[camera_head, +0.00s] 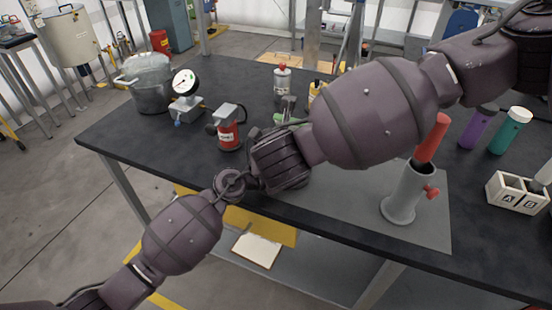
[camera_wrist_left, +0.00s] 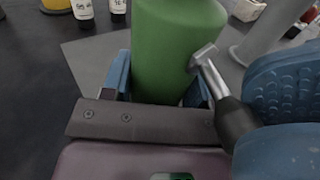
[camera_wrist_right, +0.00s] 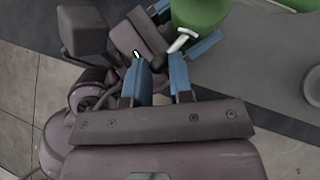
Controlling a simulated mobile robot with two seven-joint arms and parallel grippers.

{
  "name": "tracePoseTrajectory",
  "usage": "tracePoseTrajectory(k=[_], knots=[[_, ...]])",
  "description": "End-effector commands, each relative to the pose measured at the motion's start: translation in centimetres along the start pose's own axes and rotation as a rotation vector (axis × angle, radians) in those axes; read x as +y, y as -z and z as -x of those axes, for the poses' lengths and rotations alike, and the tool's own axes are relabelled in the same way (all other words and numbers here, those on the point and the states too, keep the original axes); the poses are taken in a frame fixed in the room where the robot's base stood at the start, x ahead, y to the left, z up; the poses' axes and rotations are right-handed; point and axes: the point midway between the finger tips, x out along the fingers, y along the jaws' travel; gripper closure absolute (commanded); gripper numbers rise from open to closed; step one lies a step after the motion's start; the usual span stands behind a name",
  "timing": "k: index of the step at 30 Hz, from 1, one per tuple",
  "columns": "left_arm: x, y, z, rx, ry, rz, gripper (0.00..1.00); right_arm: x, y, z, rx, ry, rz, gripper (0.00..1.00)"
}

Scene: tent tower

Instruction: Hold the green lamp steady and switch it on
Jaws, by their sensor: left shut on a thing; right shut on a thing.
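The green lamp (camera_wrist_left: 178,40) stands between the blue fingers of my left gripper (camera_wrist_left: 160,86), which is shut on its body. A silver lever (camera_wrist_left: 208,70) with a black grip (camera_wrist_left: 236,120) meets the lamp's right side in the left wrist view. My right gripper (camera_wrist_right: 160,82) is shut at this lever beside the lamp; its exact contact is hard to see. The lamp (camera_wrist_right: 197,12) and lever (camera_wrist_right: 182,41) also show at the top of the right wrist view. In the head view my arms hide nearly all of the lamp and both sets of fingertips.
A grey holder (camera_head: 400,207) with a red stick (camera_head: 432,140) stands right of my arms. A red canister (camera_head: 228,137), a gauge (camera_head: 185,83) and a pot (camera_head: 150,88) stand at left. A white A/B block (camera_head: 516,200) and purple and teal cylinders are at right.

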Motion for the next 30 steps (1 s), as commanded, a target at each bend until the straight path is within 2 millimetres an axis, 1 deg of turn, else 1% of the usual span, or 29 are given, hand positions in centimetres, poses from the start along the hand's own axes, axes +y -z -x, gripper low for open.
tracePoseTrajectory(k=[21, 30], knots=[[0.0, 0.0, 0.0, 0.0, 0.001, 0.0, 0.81, -3.1, 0.6, 0.6, -0.001, -0.438, 0.442, 1.0], [0.0, 0.0, 0.0, 0.0, 0.001, 0.0, 0.81, -4.0, 0.6, 0.6, -0.001, -0.564, 0.569, 1.0]])
